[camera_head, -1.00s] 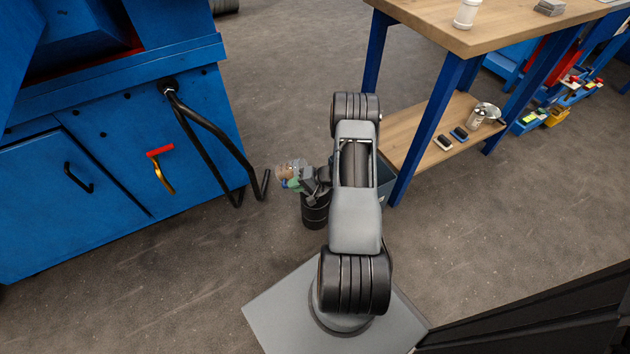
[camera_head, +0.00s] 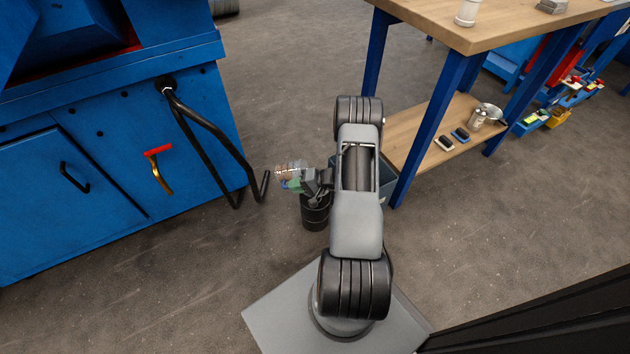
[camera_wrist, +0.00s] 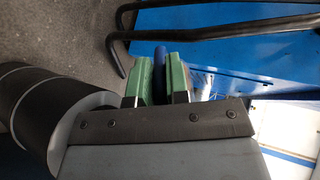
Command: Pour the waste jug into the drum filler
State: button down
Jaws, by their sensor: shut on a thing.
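My gripper (camera_head: 291,184) has green fingers and is shut on a dark blue part (camera_wrist: 160,70), seen between the fingers in the wrist view. In the head view a pale brownish, see-through body, which looks like the waste jug (camera_head: 291,167), shows at the fingers. It is small and partly covered, so its tilt and contents cannot be told.
A wooden workbench (camera_head: 490,25) with blue legs stands right. A dark grey bin (camera_head: 387,190) sits by its near leg. Open floor lies between.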

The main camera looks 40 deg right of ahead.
jog(key=shift+s+d+f+t+y+b, duration=0.15)
jog(key=shift+f+t+y+b, duration=0.25)
jog(key=shift+b, duration=0.8)
dwell(0.7)
jog(key=shift+s+d+r+t+y+b, duration=0.3)
jog(key=shift+s+d+t+y+b, duration=0.25)
jog(key=shift+b, duration=0.7)
dwell(1.3)
jog(key=shift+s+d+r+t+y+b, duration=0.1)
jog(key=shift+d+r+t+y+b, duration=0.15)
jog(key=shift+r+t+y+b, duration=0.45)
dwell(1.4)
jog(key=shift+r, duration=0.3)
